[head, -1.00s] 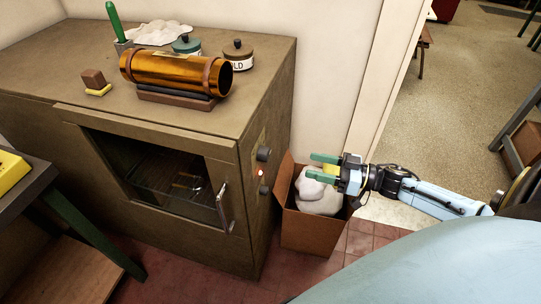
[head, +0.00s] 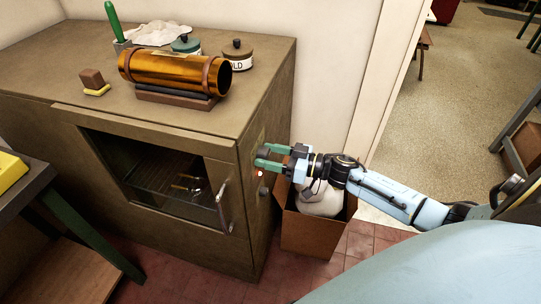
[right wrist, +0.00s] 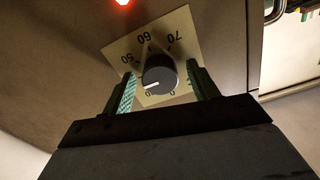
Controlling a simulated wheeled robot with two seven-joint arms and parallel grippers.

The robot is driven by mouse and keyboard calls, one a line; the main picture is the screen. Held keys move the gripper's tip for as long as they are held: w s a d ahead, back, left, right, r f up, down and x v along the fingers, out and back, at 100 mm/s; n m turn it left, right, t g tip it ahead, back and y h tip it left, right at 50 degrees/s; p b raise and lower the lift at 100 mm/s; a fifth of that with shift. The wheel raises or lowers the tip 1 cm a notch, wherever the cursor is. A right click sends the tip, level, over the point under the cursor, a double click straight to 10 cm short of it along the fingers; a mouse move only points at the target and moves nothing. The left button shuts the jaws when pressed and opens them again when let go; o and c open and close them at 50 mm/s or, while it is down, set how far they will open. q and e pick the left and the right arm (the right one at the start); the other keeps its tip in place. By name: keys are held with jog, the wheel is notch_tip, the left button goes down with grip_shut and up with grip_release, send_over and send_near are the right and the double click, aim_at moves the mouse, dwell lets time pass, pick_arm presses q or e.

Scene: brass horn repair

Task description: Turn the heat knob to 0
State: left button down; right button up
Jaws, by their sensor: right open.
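The heat knob (right wrist: 159,75) is a round black knob with a white pointer line, on a pale plate with numbers (right wrist: 187,42) on the oven (head: 180,235). In the right wrist view, the line points to the lower left, near partly hidden numbers; 50, 60 and 70 are readable. My right gripper (head: 261,156) is open at the oven's right side. Its green fingers (right wrist: 125,95) stand on either side of the knob; whether they touch it I cannot tell. My left gripper is not in view.
A red light (head: 260,173) glows below the gripper, with another dark knob (head: 263,191) lower down. The oven door has a handle (head: 223,206). A cardboard box (head: 308,236) with a white bundle stands under my right arm. A brass tube (head: 165,72) rests on the oven top.

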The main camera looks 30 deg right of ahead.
jog(key=c, duration=1)
